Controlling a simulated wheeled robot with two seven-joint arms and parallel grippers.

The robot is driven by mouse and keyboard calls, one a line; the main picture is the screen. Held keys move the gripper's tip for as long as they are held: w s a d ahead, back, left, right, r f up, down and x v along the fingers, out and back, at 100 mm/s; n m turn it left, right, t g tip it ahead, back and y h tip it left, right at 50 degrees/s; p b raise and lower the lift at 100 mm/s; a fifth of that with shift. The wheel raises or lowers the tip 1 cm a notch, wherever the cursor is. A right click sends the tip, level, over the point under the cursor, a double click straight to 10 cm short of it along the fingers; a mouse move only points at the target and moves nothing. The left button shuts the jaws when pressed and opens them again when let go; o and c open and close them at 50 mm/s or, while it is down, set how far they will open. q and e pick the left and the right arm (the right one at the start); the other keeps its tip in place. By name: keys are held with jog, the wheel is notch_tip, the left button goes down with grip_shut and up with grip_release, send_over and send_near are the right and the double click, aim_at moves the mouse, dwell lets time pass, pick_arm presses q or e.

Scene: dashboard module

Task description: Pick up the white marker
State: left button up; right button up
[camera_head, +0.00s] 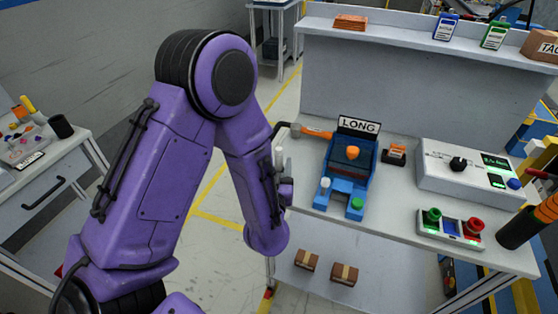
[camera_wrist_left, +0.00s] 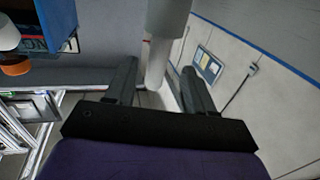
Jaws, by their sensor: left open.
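A pale cylinder that looks like the white marker (camera_wrist_left: 155,62) shows in the left wrist view, its greyish upper part at the top edge. It lies in line with the gap between the two fingers of my left gripper (camera_wrist_left: 158,86). The fingers are open and apart on either side of it; I cannot tell whether either touches it. In the head view a small white upright piece (camera_head: 280,154) shows beside my left gripper (camera_head: 284,180), at the table's left edge. My forearm hides much of the gripper there. My right gripper is not in view.
A blue fixture (camera_head: 347,172) with a LONG sign stands on the white table, an orange-handled hammer (camera_head: 315,132) at its left. A control box (camera_head: 470,170), a button panel (camera_head: 450,228) and a dark cup (camera_head: 516,230) stand to the right. Cardboard boxes (camera_head: 344,273) lie on the lower shelf.

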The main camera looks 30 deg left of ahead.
aim_at(279, 162)
pick_arm(q)
jog(key=x, duration=0.1)
jog(key=p+x, duration=0.1)
jog(key=x, duration=0.2)
jog(key=shift+w+d+f+p, duration=0.15)
jog(key=shift+w+p, duration=0.25)
jog(key=shift+w+a+f, duration=0.2)
jog(key=shift+w+a, duration=0.1)
jog(key=shift+a, duration=0.05)
jog(key=shift+d, duration=0.1)
grip_shut()
